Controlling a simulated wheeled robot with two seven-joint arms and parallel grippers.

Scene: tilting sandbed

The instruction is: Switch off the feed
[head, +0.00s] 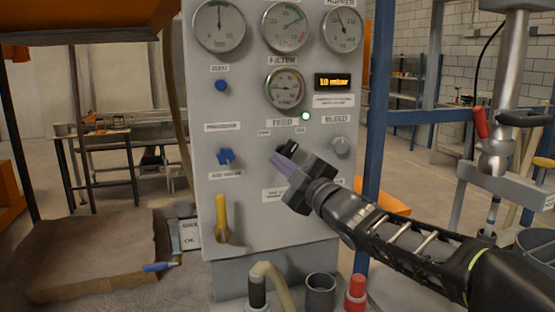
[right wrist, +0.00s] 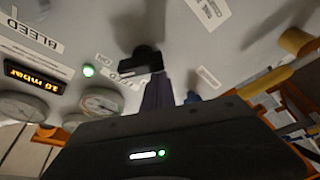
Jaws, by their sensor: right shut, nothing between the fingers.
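The FEED switch (head: 294,148) is a black knob on the grey panel (head: 225,110), below the FEED label and partly hidden by my gripper. Its upper end seems to lean toward the right-hand label, ON. It shows as a black block in the right wrist view (right wrist: 140,60). A green lamp (head: 305,116) beside the FEED label is lit, also in the right wrist view (right wrist: 88,71). My right gripper (head: 279,158) is shut and empty, its purple fingers (right wrist: 158,93) close to the knob; I cannot tell whether they touch. My left gripper is out of view.
A grey BLEED knob (head: 340,146) is right of the switch. A blue knob (head: 226,157) and yellow lever (head: 222,218) are left. The display (head: 333,82) reads 10 mbar. A blue post (head: 376,110) stands at the panel's right.

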